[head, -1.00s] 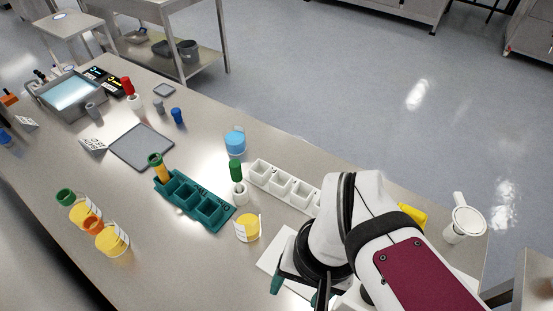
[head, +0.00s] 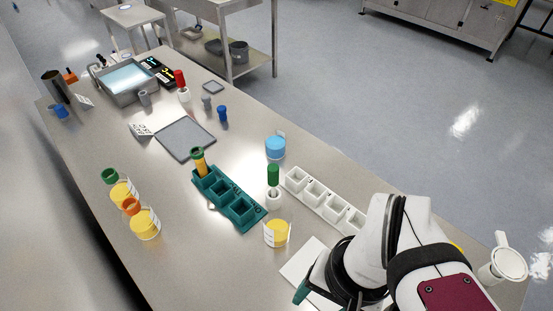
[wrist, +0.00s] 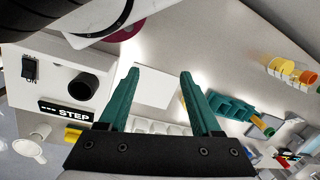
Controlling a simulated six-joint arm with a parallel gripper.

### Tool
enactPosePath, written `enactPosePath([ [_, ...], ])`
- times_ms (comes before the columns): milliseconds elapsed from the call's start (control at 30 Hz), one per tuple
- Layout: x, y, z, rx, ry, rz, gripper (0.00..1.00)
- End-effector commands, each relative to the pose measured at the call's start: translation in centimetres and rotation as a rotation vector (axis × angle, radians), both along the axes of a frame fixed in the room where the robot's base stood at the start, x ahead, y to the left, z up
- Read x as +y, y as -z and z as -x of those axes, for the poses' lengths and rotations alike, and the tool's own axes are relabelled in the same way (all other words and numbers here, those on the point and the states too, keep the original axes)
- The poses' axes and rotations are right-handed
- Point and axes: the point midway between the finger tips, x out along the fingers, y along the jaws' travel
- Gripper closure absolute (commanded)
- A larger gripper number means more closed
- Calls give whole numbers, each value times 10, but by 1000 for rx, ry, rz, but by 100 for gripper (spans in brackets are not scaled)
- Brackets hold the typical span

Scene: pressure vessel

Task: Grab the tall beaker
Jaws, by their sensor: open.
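My gripper (wrist: 160,88) is open and empty, its two teal fingers apart over the pale bench in the wrist view. In the head view only part of a teal finger (head: 303,291) shows beside my wrist. A tall dark metallic cylinder (head: 54,86), perhaps the tall beaker, stands at the far left end of the bench, far from my gripper. Two short vessels with yellow contents, one with a green ring (head: 122,192) and one with an orange ring (head: 145,224), stand at the left front. I cannot tell for certain which is the tall beaker.
A teal rack (head: 237,207) holds a yellow tube with a green top. A white rack (head: 316,191), a yellow cup (head: 277,233) and a blue-filled vessel (head: 275,148) stand nearby. A box labelled STEP (wrist: 50,75) is close to my gripper.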

Motion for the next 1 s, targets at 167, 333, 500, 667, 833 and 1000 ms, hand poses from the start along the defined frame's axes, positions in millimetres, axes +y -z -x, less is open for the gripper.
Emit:
enactPosePath([
  [167, 0, 0, 0, 0, 0, 0, 26],
  [333, 0, 0, 0, 0, 0, 0, 0],
  [500, 0, 0, 0, 0, -1, 1, 0],
  [667, -7, 6, -10, 101, -264, 108, 0],
  [833, -3, 34, -71, 356, -1070, 447, 0],
  [1000, 68, 90, -140, 620, -1889, 858, 0],
])
